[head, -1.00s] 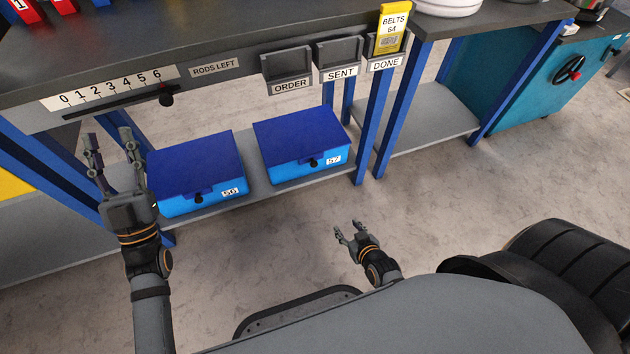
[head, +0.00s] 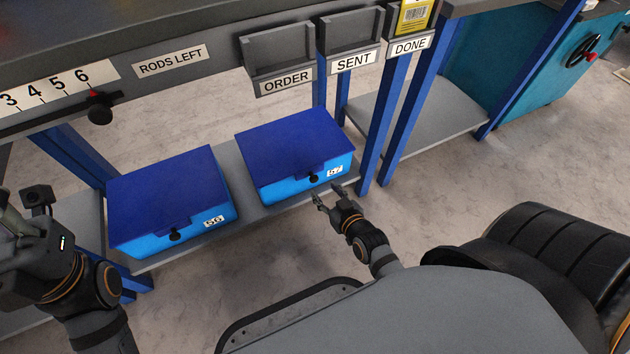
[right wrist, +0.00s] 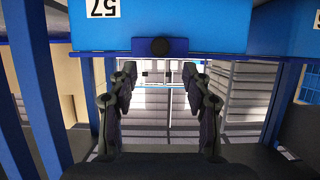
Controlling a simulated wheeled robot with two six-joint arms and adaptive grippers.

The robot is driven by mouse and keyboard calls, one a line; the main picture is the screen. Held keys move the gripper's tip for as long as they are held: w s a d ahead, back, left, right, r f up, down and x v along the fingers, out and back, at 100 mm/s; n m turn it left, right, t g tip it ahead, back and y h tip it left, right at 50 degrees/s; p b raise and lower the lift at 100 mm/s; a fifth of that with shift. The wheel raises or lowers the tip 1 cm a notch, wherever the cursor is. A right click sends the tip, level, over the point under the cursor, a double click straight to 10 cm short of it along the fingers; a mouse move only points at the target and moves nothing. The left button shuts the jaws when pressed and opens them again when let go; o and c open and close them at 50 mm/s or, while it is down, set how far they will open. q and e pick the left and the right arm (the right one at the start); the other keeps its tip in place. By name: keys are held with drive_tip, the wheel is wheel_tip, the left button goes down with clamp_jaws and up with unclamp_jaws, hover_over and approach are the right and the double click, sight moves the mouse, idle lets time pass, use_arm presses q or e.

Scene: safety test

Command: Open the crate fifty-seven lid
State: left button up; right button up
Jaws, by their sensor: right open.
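Crate fifty-seven (head: 322,178) is light blue with a dark blue lid (head: 290,140) that lies shut on it.
Crate fifty-six (head: 160,190), also with a shut lid, stands to the left on the same grey shelf (head: 232,180). Blue table legs (head: 385,120) rise right of crate fifty-seven. The bench front with its ORDER tray (head: 280,50) overhangs behind. The floor in front is clear.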

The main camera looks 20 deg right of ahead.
sight(315, 180)
drive_tip(key=b+x, duration=0.1)
drive_tip(key=x, duration=0.2)
drive_tip(key=b+x, duration=0.2)
drive_tip(key=x, duration=0.1)
drive_tip(key=shift+w+f, duration=0.15)
drive_tip(key=shift+f, duration=0.2)
drive_tip(key=shift+w, duration=0.4)
clamp_jaws()
